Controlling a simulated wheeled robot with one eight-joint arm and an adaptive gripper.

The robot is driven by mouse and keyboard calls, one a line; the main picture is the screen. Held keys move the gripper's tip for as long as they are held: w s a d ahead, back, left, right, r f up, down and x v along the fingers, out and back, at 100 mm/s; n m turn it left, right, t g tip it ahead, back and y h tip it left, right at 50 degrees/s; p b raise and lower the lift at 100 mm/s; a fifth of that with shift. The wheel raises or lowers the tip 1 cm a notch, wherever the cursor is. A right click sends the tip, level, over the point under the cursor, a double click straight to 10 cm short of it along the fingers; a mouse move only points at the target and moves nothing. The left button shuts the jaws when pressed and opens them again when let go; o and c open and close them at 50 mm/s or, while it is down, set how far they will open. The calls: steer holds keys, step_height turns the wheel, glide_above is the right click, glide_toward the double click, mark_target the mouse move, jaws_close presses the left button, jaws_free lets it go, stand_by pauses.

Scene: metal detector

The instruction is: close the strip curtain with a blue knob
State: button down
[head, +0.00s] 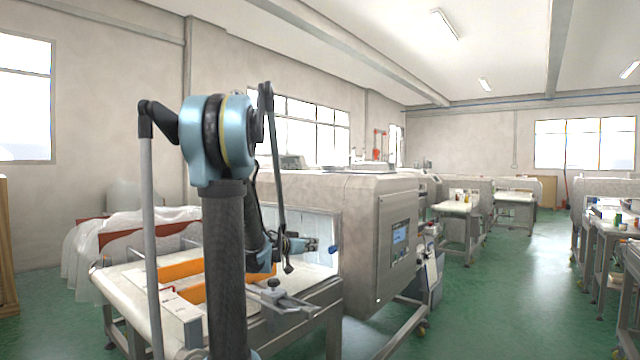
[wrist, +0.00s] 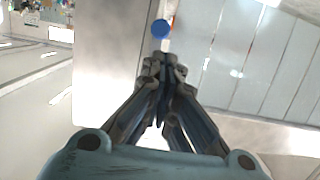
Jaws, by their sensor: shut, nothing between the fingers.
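The strip curtain (head: 324,226) is a pale, translucent panel of hanging strips at the mouth of the metal detector. In the wrist view the curtain (wrist: 250,62) fills the upper right. Its blue knob (head: 334,249) is at the right edge of the panel, beside the metal housing. My gripper (head: 316,244) is shut and empty in front of the curtain, just left of the knob. In the wrist view the blue knob (wrist: 161,28) lies just beyond my closed fingertips (wrist: 163,62); contact cannot be told. My arm hides part of the curtain's left side.
The metal detector housing (head: 366,215) with its screen stands right of the curtain. A conveyor table (head: 130,290) with orange guides (head: 181,269) lies below my arm. A green floor aisle (head: 500,285) is clear to the right, with more machines beyond.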

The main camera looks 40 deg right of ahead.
steer(key=w+d+f, duration=0.1)
steer(key=d+f, duration=0.2)
steer(key=f, duration=0.1)
steer(key=shift+d+f, duration=0.3)
steer(key=shift+d, duration=0.05)
stand_by(0.5)
steer(key=v, duration=0.7)
steer(key=shift+a, duration=0.25)
